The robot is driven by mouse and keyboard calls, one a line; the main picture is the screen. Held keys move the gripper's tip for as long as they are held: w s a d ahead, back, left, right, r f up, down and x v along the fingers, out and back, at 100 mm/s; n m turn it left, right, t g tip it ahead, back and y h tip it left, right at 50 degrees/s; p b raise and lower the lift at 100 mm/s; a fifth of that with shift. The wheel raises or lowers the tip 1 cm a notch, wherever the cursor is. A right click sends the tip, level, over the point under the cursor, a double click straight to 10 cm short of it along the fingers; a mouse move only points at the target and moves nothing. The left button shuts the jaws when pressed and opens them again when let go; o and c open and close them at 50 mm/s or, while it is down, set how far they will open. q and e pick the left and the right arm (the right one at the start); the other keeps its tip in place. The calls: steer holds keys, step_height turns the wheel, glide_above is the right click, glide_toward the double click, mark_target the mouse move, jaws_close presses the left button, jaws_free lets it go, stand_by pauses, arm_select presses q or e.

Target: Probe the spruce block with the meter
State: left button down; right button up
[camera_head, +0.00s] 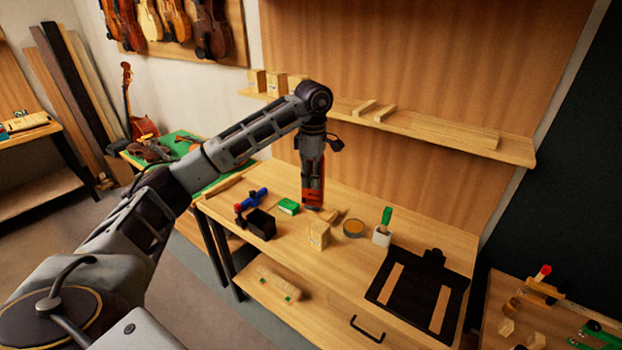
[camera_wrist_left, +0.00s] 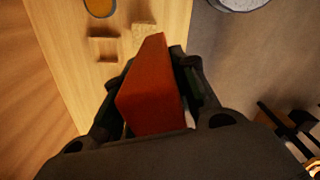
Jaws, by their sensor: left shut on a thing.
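My left gripper (camera_head: 312,165) points down over the bench and is shut on the orange-red meter (camera_head: 313,193). In the left wrist view the meter (camera_wrist_left: 150,90) sits between the two dark fingers of the gripper (camera_wrist_left: 155,100). A pale wooden block (camera_head: 318,234), likely the spruce block, stands on the bench just below and in front of the meter. In the left wrist view a pale block (camera_wrist_left: 143,31) shows beyond the meter's far end, partly hidden by it. I cannot tell whether the meter touches any wood. My right gripper is not in view.
A black mat (camera_head: 413,289) lies at the right. A shelf (camera_head: 430,127) runs behind.

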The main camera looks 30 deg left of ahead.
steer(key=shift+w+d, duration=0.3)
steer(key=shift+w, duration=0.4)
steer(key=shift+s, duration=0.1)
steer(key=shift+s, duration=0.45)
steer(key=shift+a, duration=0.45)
